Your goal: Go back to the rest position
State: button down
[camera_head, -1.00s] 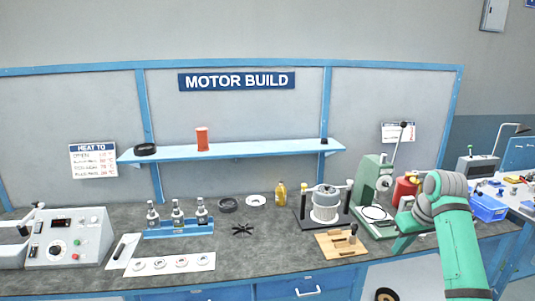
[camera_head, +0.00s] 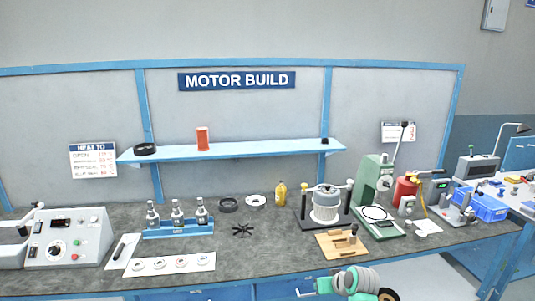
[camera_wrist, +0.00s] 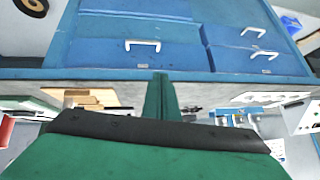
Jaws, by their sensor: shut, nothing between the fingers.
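My gripper (camera_wrist: 160,97) shows in the wrist view as a green finger shape, shut and empty, in front of the blue drawers and the bench edge. In the head view only a grey and green part of my arm shows at the bottom, right of centre, in front of the bench's drawers. The gripper's fingertips cannot be made out there. It is apart from the things on the bench.
The grey bench top (camera_head: 275,252) has free room at the middle front. A wooden block board (camera_head: 328,246), a motor fixture (camera_head: 325,205) and a green press (camera_head: 371,190) stand right of centre. Blue drawers (camera_wrist: 165,35) lie below the bench edge.

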jog(key=s+a+f+m+t, duration=0.3)
jog(key=s+a+f, duration=1)
jog(key=a+f, duration=0.4)
jog(key=s+a+f+t+h, duration=0.1)
jog(key=s+a, duration=0.3)
jog(key=s, duration=0.7)
jog(key=s+m+t+h, duration=0.1)
jog(key=s, duration=1)
jog(key=s+d+r+n+t, duration=0.1)
jog(key=s+r, duration=0.7)
jog(key=s, duration=0.3)
jog(key=s+d+r+n+t+h, duration=0.1)
jog(key=s+r, duration=0.8)
jog(key=s, duration=0.2)
jog(key=shift+d+t, duration=0.35)
jog(key=shift+t, duration=0.05)
